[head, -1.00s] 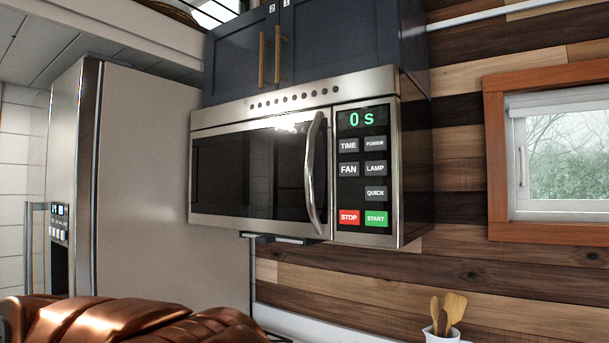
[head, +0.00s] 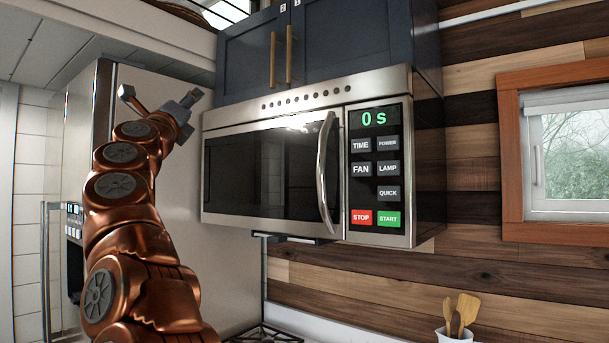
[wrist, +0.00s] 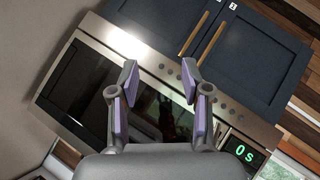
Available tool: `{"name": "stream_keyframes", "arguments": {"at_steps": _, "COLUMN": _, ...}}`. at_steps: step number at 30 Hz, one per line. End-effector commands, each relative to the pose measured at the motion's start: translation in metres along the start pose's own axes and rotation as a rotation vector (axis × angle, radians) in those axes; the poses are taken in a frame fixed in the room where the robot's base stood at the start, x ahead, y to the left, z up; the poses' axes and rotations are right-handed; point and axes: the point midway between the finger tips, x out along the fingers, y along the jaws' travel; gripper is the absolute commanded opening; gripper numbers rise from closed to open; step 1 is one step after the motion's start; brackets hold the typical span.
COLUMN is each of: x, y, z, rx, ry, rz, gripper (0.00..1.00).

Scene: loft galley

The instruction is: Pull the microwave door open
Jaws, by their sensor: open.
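The microwave (head: 272,170) is mounted under dark blue cabinets in the head view. Its dark glass door looks shut, with a curved vertical metal handle (head: 327,172) at the door's right side, beside the button panel. My gripper (head: 160,96) is raised to the left of the microwave, in front of the fridge, apart from the handle. In the wrist view my gripper (wrist: 160,75) has its two fingers spread and nothing between them. The microwave front (wrist: 100,75) appears tilted behind the fingers there.
Blue cabinets (head: 325,45) with brass handles sit directly above the microwave. A tall fridge (head: 215,240) stands at the left. A white pot (head: 455,336) with wooden utensils is at the lower right. The space in front of the microwave door is clear.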

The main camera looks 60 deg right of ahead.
Motion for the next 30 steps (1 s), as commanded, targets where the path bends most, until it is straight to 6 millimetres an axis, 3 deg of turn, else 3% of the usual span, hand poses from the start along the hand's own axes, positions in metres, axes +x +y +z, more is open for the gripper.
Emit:
{"name": "stream_keyframes", "arguments": {"at_steps": 3, "x": 0.013, "y": -0.026, "z": -0.073, "rx": 0.128, "ry": 0.222, "rz": -0.113, "gripper": 0.48}}
{"name": "stream_keyframes", "arguments": {"at_steps": 5, "x": 0.012, "y": -0.038, "z": -0.109, "rx": 0.194, "ry": 0.328, "rz": -0.171, "gripper": 0.48}}
{"name": "stream_keyframes", "arguments": {"at_steps": 9, "x": -0.004, "y": -0.054, "z": -0.184, "rx": 0.331, "ry": 0.552, "rz": -0.292, "gripper": 0.48}}
{"name": "stream_keyframes", "arguments": {"at_steps": 12, "x": -0.02, "y": -0.058, "z": -0.223, "rx": 0.408, "ry": 0.674, "rz": -0.362, "gripper": 0.48}}
{"name": "stream_keyframes", "arguments": {"at_steps": 15, "x": -0.034, "y": -0.06, "z": -0.248, "rx": 0.466, "ry": 0.756, "rz": -0.409, "gripper": 0.48}}
{"name": "stream_keyframes", "arguments": {"at_steps": 20, "x": -0.046, "y": -0.061, "z": -0.268, "rx": 0.508, "ry": 0.82, "rz": -0.445, "gripper": 0.48}}
{"name": "stream_keyframes", "arguments": {"at_steps": 30, "x": -0.03, "y": -0.067, "z": -0.289, "rx": 0.509, "ry": 0.826, "rz": -0.449, "gripper": 0.48}}
